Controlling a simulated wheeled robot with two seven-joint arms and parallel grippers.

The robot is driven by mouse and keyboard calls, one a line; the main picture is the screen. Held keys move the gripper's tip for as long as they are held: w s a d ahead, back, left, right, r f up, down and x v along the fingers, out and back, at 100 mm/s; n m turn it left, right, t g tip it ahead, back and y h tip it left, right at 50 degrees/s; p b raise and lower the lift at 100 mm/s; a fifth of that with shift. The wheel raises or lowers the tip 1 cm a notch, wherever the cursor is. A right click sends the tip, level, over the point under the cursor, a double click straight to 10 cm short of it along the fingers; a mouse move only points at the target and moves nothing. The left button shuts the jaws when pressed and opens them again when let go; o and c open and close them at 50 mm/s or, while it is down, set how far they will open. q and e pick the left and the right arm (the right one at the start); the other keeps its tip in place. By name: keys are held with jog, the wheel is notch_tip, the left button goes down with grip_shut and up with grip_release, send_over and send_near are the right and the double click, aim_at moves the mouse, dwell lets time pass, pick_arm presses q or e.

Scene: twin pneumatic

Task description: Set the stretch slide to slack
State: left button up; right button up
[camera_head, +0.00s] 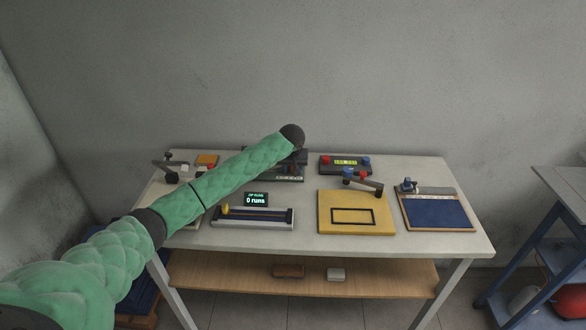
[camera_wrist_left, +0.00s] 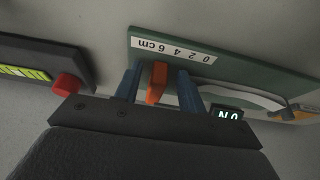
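The stretch slide's orange knob (camera_wrist_left: 157,82) stands on a green board (camera_wrist_left: 215,75) with a white "0 2 4 6 cm" scale (camera_wrist_left: 172,50), upside down in the left wrist view. My left gripper (camera_wrist_left: 157,80) is open. Its two blue fingers are on either side of the knob, with a visible gap on each side. In the head view my green-sleeved left arm reaches over the table, and the green board (camera_head: 290,178) shows only partly beside it. The knob and left fingers are hidden there. My right gripper is in neither view.
A dark box with a display and a red button (camera_wrist_left: 67,84) is close to the gripper; it also shows in the head view (camera_head: 345,170). A blue slide unit (camera_head: 255,220), a yellow board (camera_head: 335,226) and a blue pad (camera_head: 437,213) occupy the table's front (camera_head: 380,245).

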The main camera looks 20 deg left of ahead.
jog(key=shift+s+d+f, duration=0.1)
pick_arm(q)
jog(key=shift+s+d+r, duration=0.1)
jog(key=shift+r, duration=0.2)
jog(key=b+v, duration=0.2)
jog(key=v, duration=0.3)
jog(key=shift+s+r, duration=0.15)
jog(key=shift+r, duration=0.15)
jog(key=shift+s+r+b, duration=0.25)
jog(key=shift+r+b, duration=0.1)
jog(key=shift+r, duration=0.35)
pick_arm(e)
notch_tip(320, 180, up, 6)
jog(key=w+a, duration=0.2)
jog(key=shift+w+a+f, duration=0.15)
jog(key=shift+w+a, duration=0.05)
